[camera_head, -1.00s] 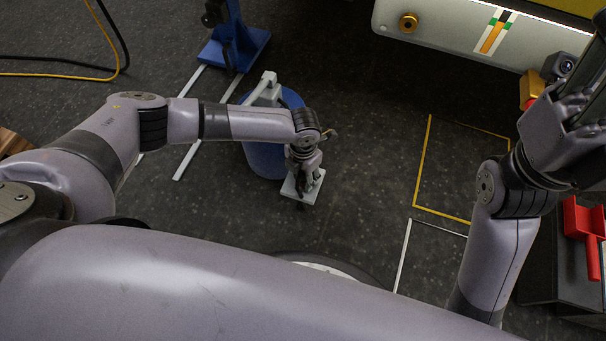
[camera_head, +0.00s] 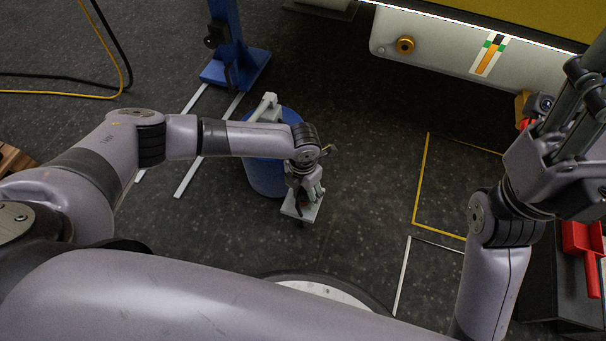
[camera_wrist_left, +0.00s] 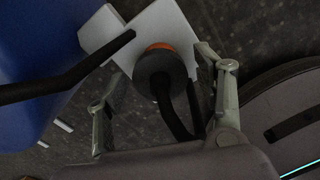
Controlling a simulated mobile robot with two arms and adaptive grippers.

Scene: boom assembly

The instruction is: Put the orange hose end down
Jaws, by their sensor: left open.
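The orange hose end (camera_wrist_left: 160,47) shows in the left wrist view as an orange ring behind a dark round collar, with a black hose running down from it. It is at a pale grey plate (camera_wrist_left: 115,35); I cannot tell whether it touches the plate. My left gripper (camera_wrist_left: 160,80) is open, with one finger on each side of the hose end. In the head view my left gripper (camera_head: 303,195) is above the same plate (camera_head: 300,214), beside a blue drum (camera_head: 262,178). My right gripper (camera_head: 588,80) is at the upper right, away from the hose end; its jaw opening is unclear.
A blue stand (camera_head: 235,70) is at the back. A large pale machine panel (camera_head: 440,50) spans the upper right. A red holder (camera_head: 582,240) sits on a dark box at right. Yellow lines (camera_head: 421,180) mark clear floor between my arms.

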